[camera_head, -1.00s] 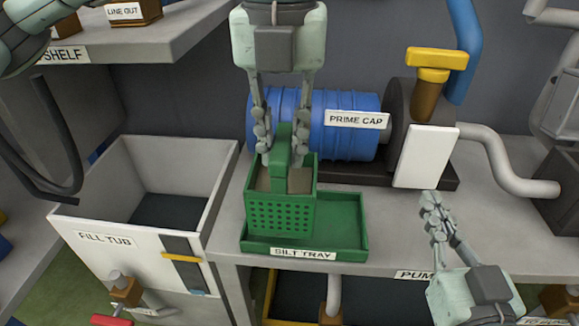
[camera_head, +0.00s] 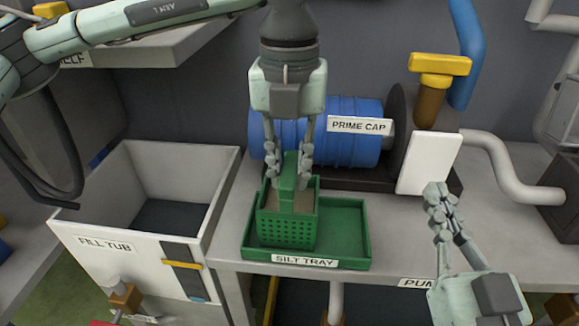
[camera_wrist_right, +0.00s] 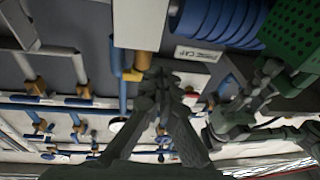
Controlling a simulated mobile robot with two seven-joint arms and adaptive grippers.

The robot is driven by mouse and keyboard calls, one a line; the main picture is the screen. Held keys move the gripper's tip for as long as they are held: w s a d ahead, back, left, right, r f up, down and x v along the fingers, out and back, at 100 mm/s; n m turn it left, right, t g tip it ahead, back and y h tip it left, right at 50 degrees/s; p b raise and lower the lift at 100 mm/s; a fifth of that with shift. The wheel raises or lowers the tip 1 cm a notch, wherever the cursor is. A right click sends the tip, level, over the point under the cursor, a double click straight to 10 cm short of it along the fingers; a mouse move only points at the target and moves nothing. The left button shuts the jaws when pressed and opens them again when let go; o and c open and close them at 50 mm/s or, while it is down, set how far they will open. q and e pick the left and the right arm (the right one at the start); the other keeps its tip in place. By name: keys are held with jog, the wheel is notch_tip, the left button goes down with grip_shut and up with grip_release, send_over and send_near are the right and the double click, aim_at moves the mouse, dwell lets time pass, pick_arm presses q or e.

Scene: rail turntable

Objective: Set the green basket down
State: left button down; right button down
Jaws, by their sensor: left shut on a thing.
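The green basket (camera_head: 287,228), with holes in its side and brown matter inside, is upright over the left part of the green silt tray (camera_head: 345,235). Its base is within the tray's rim; I cannot tell whether it touches the floor. My left gripper (camera_head: 290,182) points down and is shut on the basket's upright handle (camera_head: 288,172). My right gripper (camera_head: 436,190) is apart, right of the tray, fingertips together and empty. In the right wrist view, its fingers (camera_wrist_right: 160,75) meet, and the basket (camera_wrist_right: 290,45) shows at the upper right.
A blue drum (camera_head: 345,145) labelled PRIME CAP stands close behind the tray. The open fill tub (camera_head: 100,225) is to the left. A white plate (camera_head: 428,163) and grey pipe (camera_head: 505,180) stand to the right. The tray's right half is clear.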

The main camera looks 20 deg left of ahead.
pick_arm(q)
jog(key=shift+f, duration=0.1)
jog(key=c, duration=1.4)
grip_release()
pick_arm(e)
jog(key=shift+s+a+r+t, duration=0.1)
jog(key=shift+r+t, duration=0.2)
jog(key=shift+r, duration=0.1)
jog(key=f+g, duration=0.1)
jog(key=f, duration=0.1)
jog(key=d+f+g+h+p, duration=0.1)
jog(key=f, duration=0.1)
jog(key=w+d+f+g+h, duration=0.1)
jog(key=f, duration=0.2)
jog(key=shift+w+d, duration=0.1)
jog(key=shift+d, duration=0.15)
pick_arm(q)
notch_tip(320, 180, up, 12)
jog(key=shift+r+p, duration=0.2)
jog(key=shift+p, duration=0.1)
pick_arm(e)
jog(key=shift+d+f+g, duration=0.25)
jog(key=shift+f+g, duration=0.25)
